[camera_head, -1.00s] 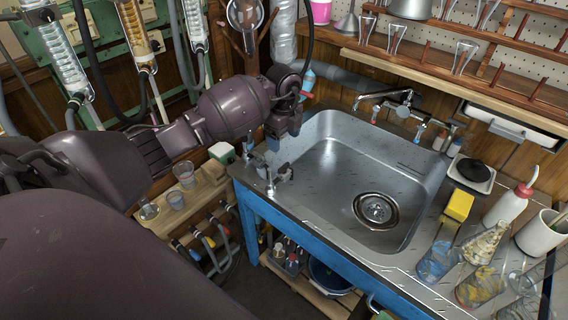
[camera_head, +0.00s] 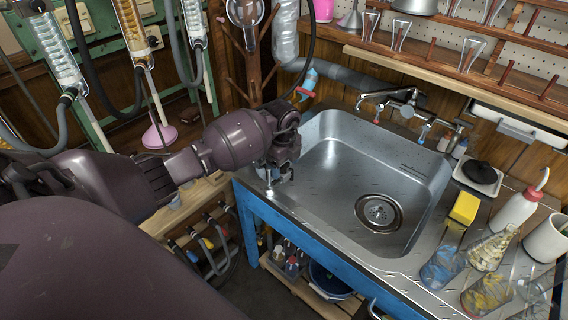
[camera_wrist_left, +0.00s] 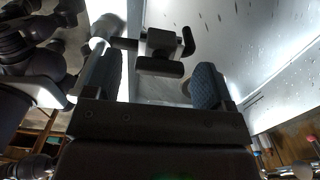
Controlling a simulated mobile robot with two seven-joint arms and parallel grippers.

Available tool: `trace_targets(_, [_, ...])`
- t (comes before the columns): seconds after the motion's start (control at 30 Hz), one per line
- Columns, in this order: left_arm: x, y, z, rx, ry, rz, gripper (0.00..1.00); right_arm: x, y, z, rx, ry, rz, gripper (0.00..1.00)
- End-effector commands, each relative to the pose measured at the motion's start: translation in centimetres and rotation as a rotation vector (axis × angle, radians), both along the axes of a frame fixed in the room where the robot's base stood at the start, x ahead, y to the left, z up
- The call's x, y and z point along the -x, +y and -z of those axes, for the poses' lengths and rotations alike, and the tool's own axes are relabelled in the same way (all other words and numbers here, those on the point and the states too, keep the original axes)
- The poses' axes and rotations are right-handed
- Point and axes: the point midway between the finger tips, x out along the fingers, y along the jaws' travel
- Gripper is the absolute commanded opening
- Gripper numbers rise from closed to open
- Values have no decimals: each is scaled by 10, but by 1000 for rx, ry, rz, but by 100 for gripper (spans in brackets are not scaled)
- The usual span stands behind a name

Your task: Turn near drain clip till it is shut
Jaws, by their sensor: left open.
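My left gripper (camera_head: 281,170) is at the left rim of the sink, pointing down. In the left wrist view its two blue-grey finger pads (camera_wrist_left: 154,84) stand apart. A dark clip with a T-shaped handle (camera_wrist_left: 160,48) shows just beyond and between the fingertips, beside a pale metal fitting. I cannot tell whether the pads touch it. In the head view the clip is mostly hidden behind my gripper; a small metal post (camera_head: 268,179) shows beside it on the rim. Whether the clip is shut cannot be made out. My right gripper is not in view.
The steel sink (camera_head: 335,205) lies to the right, with a faucet (camera_head: 405,100) behind it. A yellow block (camera_head: 464,208), flasks (camera_head: 440,265) and a white bottle (camera_head: 517,208) stand on its right. Hoses with coloured parts (camera_head: 207,243) hang below on the left.

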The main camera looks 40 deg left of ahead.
Motion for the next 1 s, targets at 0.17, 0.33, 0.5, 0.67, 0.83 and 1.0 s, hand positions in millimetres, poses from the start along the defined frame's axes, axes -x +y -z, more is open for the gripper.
trace_targets(0.17, [0, 0, 0, 0, 0, 0, 66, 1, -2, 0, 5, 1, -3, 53])
trace_targets(0.33, [0, 0, 0, 0, 0, 0, 40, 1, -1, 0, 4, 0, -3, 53])
trace_targets(0.5, [0, 0, 0, 0, 0, 2, 27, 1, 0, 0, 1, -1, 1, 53])
trace_targets(0.67, [0, 0, -1, -1, 0, 22, 27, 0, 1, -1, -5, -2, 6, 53])
trace_targets(0.83, [0, 1, -2, -3, 0, 88, 27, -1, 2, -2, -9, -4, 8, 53])
trace_targets(1.0, [-1, 1, -3, -5, -1, 209, 27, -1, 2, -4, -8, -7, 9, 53])
